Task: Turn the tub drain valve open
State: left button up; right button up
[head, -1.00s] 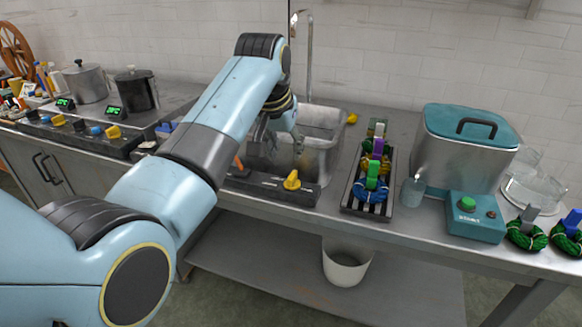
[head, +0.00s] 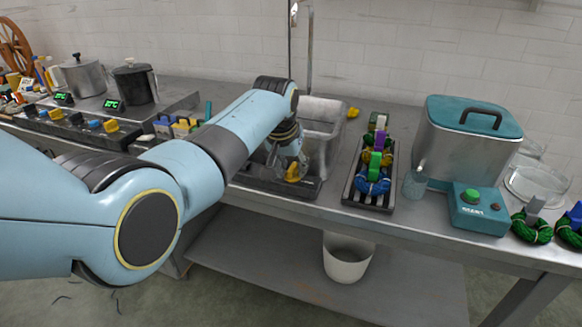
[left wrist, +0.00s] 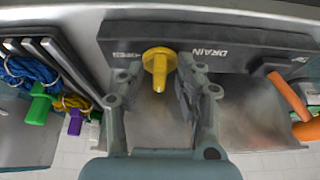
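The yellow drain valve handle (head: 293,172) sits on the dark panel (head: 260,178) at the front of the metal tub (head: 328,128). In the left wrist view the handle (left wrist: 158,66) points toward my palm, beside the word DRAIN on the panel (left wrist: 240,48). OPEN seems to be lettered to its left. My left gripper (left wrist: 155,75) is open, with one finger on each side of the handle and visible gaps. In the head view my left gripper (head: 286,163) is at the handle, its fingers partly hidden. My right gripper is not in view.
An orange lever (left wrist: 286,94) is beside the handle on the panel. A black rack (head: 352,195) with colored skeins stands right of the tub. A lidded steel tank (head: 455,150) and teal control box (head: 478,212) are farther right. A white bucket (head: 346,262) stands below.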

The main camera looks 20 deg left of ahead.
pick_arm(q)
grip_shut()
